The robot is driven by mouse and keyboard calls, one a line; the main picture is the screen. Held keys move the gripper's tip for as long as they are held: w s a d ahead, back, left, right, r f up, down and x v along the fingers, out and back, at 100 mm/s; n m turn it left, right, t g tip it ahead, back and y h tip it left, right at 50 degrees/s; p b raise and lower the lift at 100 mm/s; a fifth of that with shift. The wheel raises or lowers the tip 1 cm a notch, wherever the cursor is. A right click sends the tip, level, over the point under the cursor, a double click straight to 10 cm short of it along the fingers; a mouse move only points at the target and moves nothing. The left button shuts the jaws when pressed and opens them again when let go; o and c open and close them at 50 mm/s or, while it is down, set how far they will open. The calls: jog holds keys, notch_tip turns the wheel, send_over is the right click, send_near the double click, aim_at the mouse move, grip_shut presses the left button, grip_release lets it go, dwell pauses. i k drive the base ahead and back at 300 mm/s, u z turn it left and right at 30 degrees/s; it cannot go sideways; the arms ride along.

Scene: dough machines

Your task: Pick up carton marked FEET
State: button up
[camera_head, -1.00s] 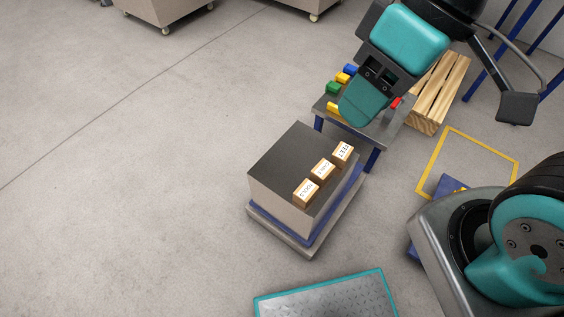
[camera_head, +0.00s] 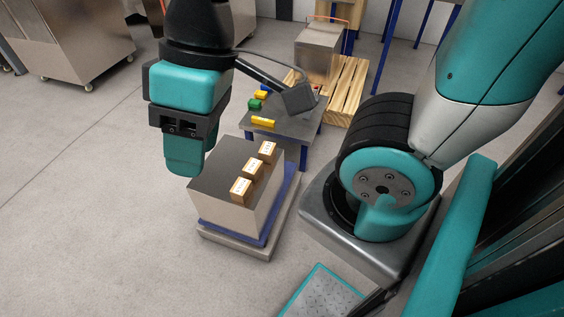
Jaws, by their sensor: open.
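Three small tan cartons with white labels stand in a row on the dark top of a steel box (camera_head: 221,171). They are the far carton (camera_head: 267,151), the middle carton (camera_head: 253,168) and the near carton (camera_head: 240,189). The labels are too small to read now; in the earlier view the far one looks marked FEET, though not clearly. My gripper (camera_head: 184,160) is open and empty, pointing down. In the picture it overlaps the box's left corner, left of the cartons; its height above the box is hard to judge. One finger largely hides the other.
A small grey table (camera_head: 286,128) with green and yellow blocks stands behind the box. A wooden pallet (camera_head: 348,92) and a steel cabinet (camera_head: 318,52) are beyond it. Wheeled steel bins (camera_head: 75,40) stand at the back left. The floor at left is clear.

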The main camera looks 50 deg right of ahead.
aim_at(267, 150)
jog(key=k, duration=0.4)
jog(key=z, duration=0.85)
jog(key=i, duration=1)
jog(key=k, duration=1)
jog(key=u, duration=0.7)
jog(key=i, duration=1)
jog(key=z, duration=0.45)
